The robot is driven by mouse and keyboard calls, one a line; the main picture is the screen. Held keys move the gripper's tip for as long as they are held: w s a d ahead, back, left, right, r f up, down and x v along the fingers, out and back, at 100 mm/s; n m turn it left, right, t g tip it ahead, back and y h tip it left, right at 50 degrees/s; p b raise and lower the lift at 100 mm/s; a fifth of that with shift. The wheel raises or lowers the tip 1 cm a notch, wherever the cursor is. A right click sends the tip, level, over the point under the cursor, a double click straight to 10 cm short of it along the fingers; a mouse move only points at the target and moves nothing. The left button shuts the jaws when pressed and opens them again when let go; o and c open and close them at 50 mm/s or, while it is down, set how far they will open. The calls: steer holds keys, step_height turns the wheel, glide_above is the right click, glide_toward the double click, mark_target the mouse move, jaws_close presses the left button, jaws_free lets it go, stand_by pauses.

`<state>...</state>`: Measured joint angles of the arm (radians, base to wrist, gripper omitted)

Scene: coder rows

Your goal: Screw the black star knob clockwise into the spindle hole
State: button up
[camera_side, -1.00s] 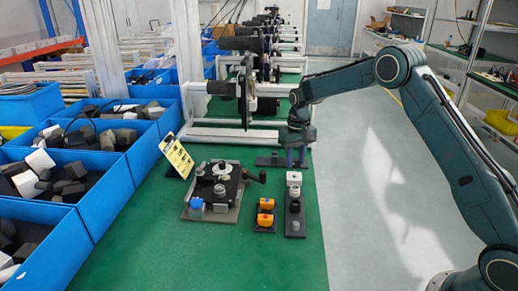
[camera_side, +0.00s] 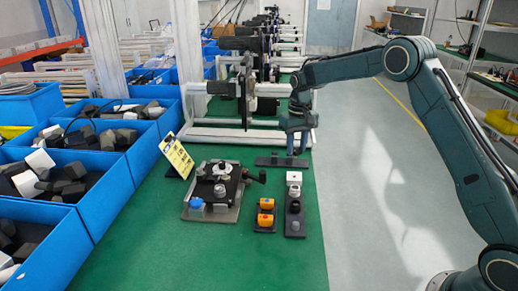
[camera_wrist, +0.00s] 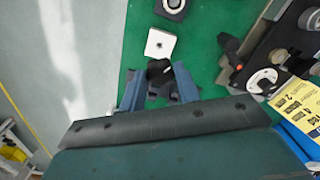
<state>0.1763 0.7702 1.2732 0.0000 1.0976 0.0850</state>
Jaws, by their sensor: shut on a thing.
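My gripper (camera_side: 297,142) points down just above a dark plate (camera_side: 270,161) at the back right of the green table. In the wrist view its two blue fingers (camera_wrist: 158,88) are closed around the black star knob (camera_wrist: 158,70). The knob is mostly hidden in the side view. The base fixture (camera_side: 213,190) stands to the left, with a white round disc on top and a crank handle on its right. The disc shows in the wrist view as a white ring (camera_wrist: 262,80). I cannot tell clearly which opening is the spindle hole.
A dark strip (camera_side: 295,222) holding a white block (camera_side: 293,178) stands in front of my gripper. Orange pieces (camera_side: 265,212) sit on a small plate beside it. Blue bins (camera_side: 105,200) line the left.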

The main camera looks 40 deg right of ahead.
mark_target(296, 149)
step_height(296, 149, up, 7)
steer(key=shift+r, duration=0.15)
steer(key=w+a+n, duration=0.3)
steer(key=a, duration=0.9)
steer(key=w+a+n, duration=0.3)
steer(key=a, duration=1)
steer(key=shift+w+d+f, duration=0.1)
steer(key=shift+w+f, duration=0.05)
steer(key=shift+f, duration=2.6)
steer(key=shift+f, duration=0.2)
steer(key=shift+f, duration=1.75)
steer(key=shift+f, duration=1)
steer(key=shift+m, duration=0.3)
